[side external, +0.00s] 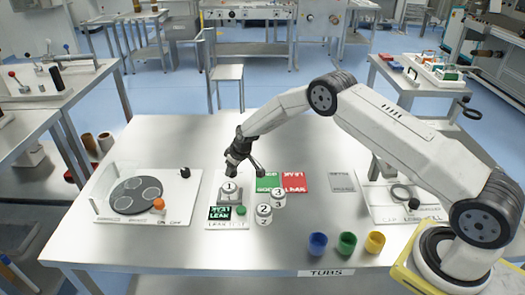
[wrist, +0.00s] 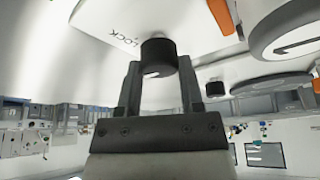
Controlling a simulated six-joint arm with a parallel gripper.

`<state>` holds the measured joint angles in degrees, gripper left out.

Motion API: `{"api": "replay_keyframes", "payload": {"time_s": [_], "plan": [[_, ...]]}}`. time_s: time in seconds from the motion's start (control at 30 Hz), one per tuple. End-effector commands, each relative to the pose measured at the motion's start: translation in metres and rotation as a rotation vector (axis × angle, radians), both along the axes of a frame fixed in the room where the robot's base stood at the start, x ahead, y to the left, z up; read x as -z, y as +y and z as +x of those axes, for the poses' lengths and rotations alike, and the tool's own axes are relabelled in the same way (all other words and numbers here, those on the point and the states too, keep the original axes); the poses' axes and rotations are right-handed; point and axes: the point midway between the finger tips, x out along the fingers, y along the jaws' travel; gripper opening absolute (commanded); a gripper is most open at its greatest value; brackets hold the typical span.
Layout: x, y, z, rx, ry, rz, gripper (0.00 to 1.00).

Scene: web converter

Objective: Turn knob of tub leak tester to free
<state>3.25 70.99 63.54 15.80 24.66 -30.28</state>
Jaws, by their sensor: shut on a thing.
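The tub leak tester (side external: 213,226) is a white plate at the middle of the table with a grey seat, a display reading LEAK (side external: 219,213) and a green button (side external: 241,211). Tub 1 (side external: 230,188), white, sits on the tester; its numbered round face seems to show in the wrist view (wrist: 290,38). My gripper (side external: 234,170) is at the back of the tester. In the wrist view my gripper (wrist: 158,78) is shut on a black round knob (wrist: 158,52), a finger on each side. LOCK is printed beside the knob. The knob is hidden in the side view.
Tubs 2 (side external: 264,214) and 3 (side external: 278,198) stand right of the tester. Green (side external: 268,183) and red (side external: 295,182) pads lie behind them. A turntable station (side external: 180,215) is at left, a cap station (side external: 410,210) at right. Blue, green and yellow cups (side external: 375,241) stand at the front.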

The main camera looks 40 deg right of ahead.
Motion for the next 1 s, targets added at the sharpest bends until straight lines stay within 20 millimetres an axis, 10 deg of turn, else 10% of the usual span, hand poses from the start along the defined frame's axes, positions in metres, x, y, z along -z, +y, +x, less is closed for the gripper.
{"api": "replay_keyframes", "payload": {"time_s": [1.0], "plan": [[0.0009,-0.002,0.0003,-0.69,0.003,0.001,0.0]]}}
